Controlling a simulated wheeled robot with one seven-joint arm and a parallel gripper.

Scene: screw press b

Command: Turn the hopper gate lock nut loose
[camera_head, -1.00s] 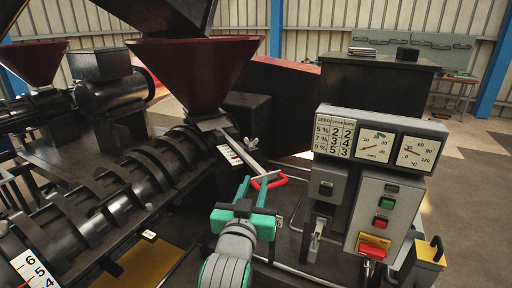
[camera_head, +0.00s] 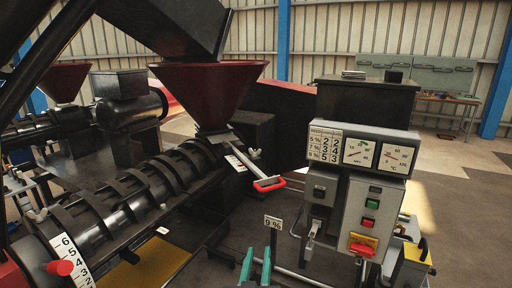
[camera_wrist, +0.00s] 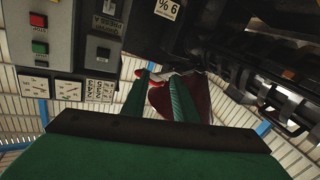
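The wing-shaped nut (camera_head: 254,153), pale and small, sits just right of the base of the dark red hopper (camera_head: 208,90). The hopper gate's flat bar (camera_head: 243,162) slopes down to a red loop handle (camera_head: 269,184). My gripper (camera_head: 257,257) is at the bottom of the head view, below and apart from the handle and nut. Its two green fingers are apart, with nothing visibly held. In the wrist view the open fingers (camera_wrist: 159,76) point toward red parts near the hopper (camera_wrist: 201,92). I cannot make out the nut there.
The control box (camera_head: 366,215) with gauges and buttons stands to the right. Open floor lies at right.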

